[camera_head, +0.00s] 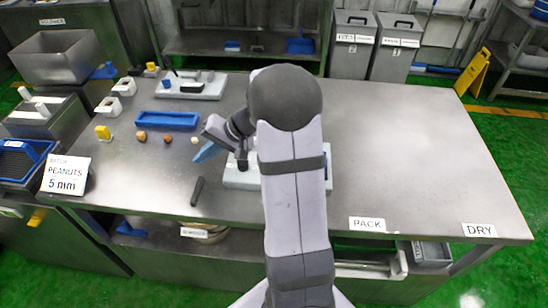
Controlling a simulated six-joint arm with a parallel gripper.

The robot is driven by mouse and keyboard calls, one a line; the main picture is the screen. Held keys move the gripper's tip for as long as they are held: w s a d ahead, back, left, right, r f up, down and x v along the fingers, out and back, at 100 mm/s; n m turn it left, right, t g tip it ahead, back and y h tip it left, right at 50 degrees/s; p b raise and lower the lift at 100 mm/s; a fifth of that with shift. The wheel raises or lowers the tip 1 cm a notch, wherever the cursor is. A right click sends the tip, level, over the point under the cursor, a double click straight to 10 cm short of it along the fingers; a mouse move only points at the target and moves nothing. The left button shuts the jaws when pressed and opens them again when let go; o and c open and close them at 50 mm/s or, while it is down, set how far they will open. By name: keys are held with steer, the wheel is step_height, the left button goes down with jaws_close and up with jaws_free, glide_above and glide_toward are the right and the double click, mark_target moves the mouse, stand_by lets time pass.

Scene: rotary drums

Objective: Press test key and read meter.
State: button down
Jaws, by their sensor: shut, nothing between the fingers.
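My gripper (205,152) shows small and partly side-on, its blue tips shut and empty above the table, left of my arm. A pale grey-blue unit (238,180) lies on the table beside and below it, with a dark upright part (242,158) on it. My arm hides much of this unit. Another pale base (212,91) at the back left carries a blue piece and a dark piece. I cannot tell which part is the test key or the meter, and no reading is legible.
White blocks (108,106) stand along the left edge. The right half (410,150) is clear.

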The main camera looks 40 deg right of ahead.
steer(key=shift+n+t+h, duration=0.6)
steer(key=shift+t, duration=0.1)
steer(key=s+d+r+p, duration=0.1)
steer(key=s+d, duration=0.1)
steer(key=d, duration=0.1)
steer(key=s+d+r+p, duration=0.1)
steer(key=s+d+r, duration=0.1)
steer(key=d, duration=0.1)
steer(key=s+d+r+p, duration=0.1)
steer(key=s+d+p, duration=0.1)
steer(key=d, duration=0.1)
steer(key=shift+s+d+r, duration=0.15)
steer(key=shift+d+r, duration=0.15)
steer(key=shift+d, duration=0.05)
steer(key=s+d+r+n+t+h+p, duration=0.1)
steer(key=s+d+r+p, duration=0.2)
steer(key=s+d, duration=0.4)
steer(key=shift+s+d+r+n+h+p, duration=0.15)
steer(key=shift+s+n+h+p, duration=0.25)
steer(key=shift+s+p, duration=0.2)
step_height(320, 180, down, 8)
steer(key=b, duration=0.4)
steer(key=shift+r, duration=0.2)
steer(key=shift+f+b, duration=0.65)
steer(key=shift+b, duration=0.25)
